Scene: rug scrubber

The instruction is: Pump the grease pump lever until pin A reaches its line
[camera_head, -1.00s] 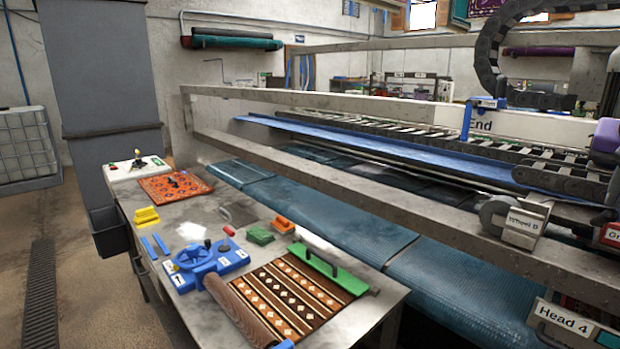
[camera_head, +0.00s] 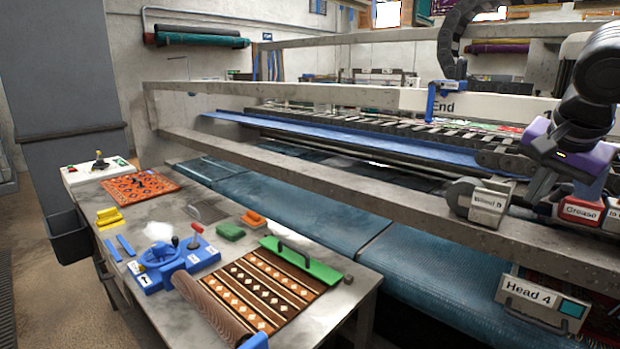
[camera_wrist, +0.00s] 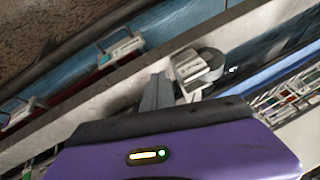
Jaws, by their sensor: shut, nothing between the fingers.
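A red block labelled "Grease" (camera_head: 582,210) sits on the grey rail at the right of the head view. I cannot make out its pump lever, and pin A and its line cannot be picked out. My gripper (camera_head: 536,190), below its purple wrist housing, is shut and empty. In the head view it appears between the Grease block and the grey unit labelled "Wheel B" (camera_head: 488,203). In the wrist view the shut fingers (camera_wrist: 156,92) appear just left of the Wheel B unit (camera_wrist: 192,68). I cannot tell whether they touch anything.
The long grey rail (camera_head: 330,172) runs across the machine. A "Head 4" panel (camera_head: 541,303) hangs below it at the right. A metal table (camera_head: 330,311) at lower left holds a striped rug (camera_head: 262,297), a blue fixture (camera_head: 176,265) and brushes. Blue-green covers lie between table and rail.

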